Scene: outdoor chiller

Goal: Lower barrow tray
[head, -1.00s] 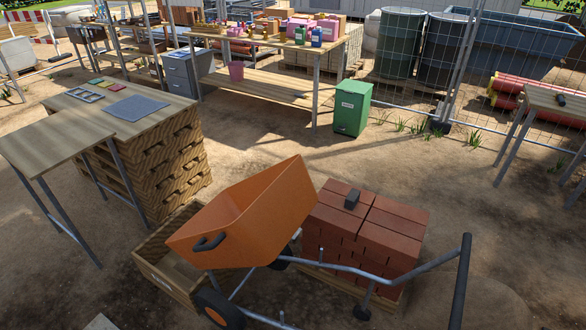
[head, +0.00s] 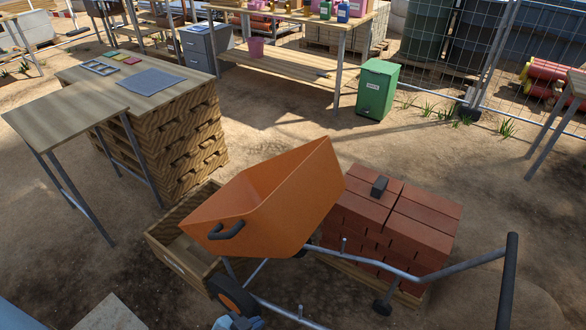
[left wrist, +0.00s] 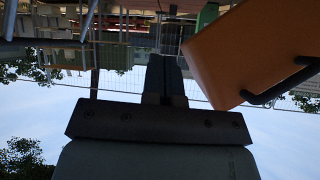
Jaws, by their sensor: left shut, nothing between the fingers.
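The barrow's orange tray (head: 268,200) is tipped up on its frame, its far right end raised high and its near left end lower. A dark handle (head: 226,231) is on its near left face. The wheelbarrow's grey tube frame (head: 380,262) runs to the right and ends in a dark grip (head: 508,280). In the left wrist view, which looks upside down, my left gripper (left wrist: 166,65) is shut and empty. The orange tray (left wrist: 235,55) and its dark handle (left wrist: 280,85) are to its right, apart from the fingers. My right gripper is not seen.
A brick stack (head: 400,225) stands close behind the barrow on the right. A wooden crate (head: 165,255) lies under the tray's left side. A worktable (head: 70,115) and stacked pallets (head: 185,150) stand left. Open ground lies behind, before the green bin (head: 377,88).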

